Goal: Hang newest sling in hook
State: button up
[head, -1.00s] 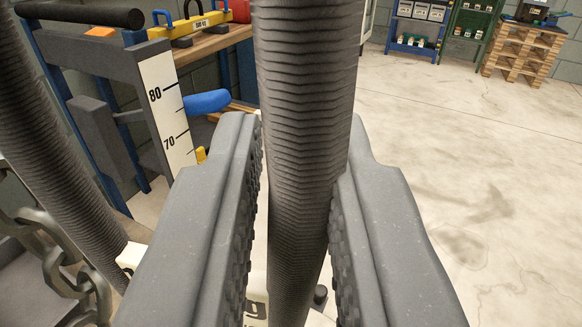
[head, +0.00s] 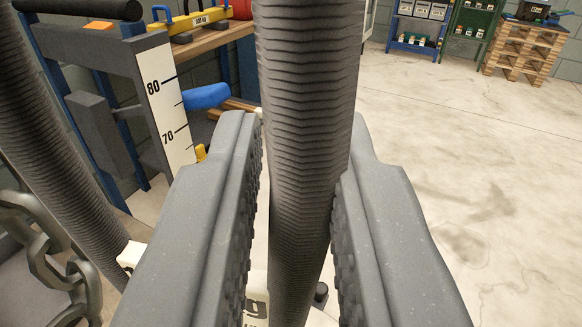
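My gripper (head: 300,165) has a grey finger on each side of a thick dark ribbed sling leg (head: 305,90). The fingertips appear to touch it on both sides, and it stays centred between them. Its upper end is out of frame; its lower end is partly hidden. A second ribbed leg (head: 50,150) slants down at the left; I cannot tell if both are one sling. On a dark frame (head: 100,52) at upper left, a peg with a blue tip (head: 206,96) sticks out near a white scale (head: 163,95) marked 80 and 70. Age labels cannot be read.
A heavy grey chain (head: 45,245) hangs at lower left. A wooden bench (head: 205,42) carries a yellow lifting beam (head: 203,24). Blue shelves (head: 412,42), green shelves (head: 470,35) and stacked pallets (head: 525,50) stand far back. The floor (head: 480,180) at right is clear.

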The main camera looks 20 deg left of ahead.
jog(key=o, duration=0.4)
jog(key=shift+o, duration=0.2)
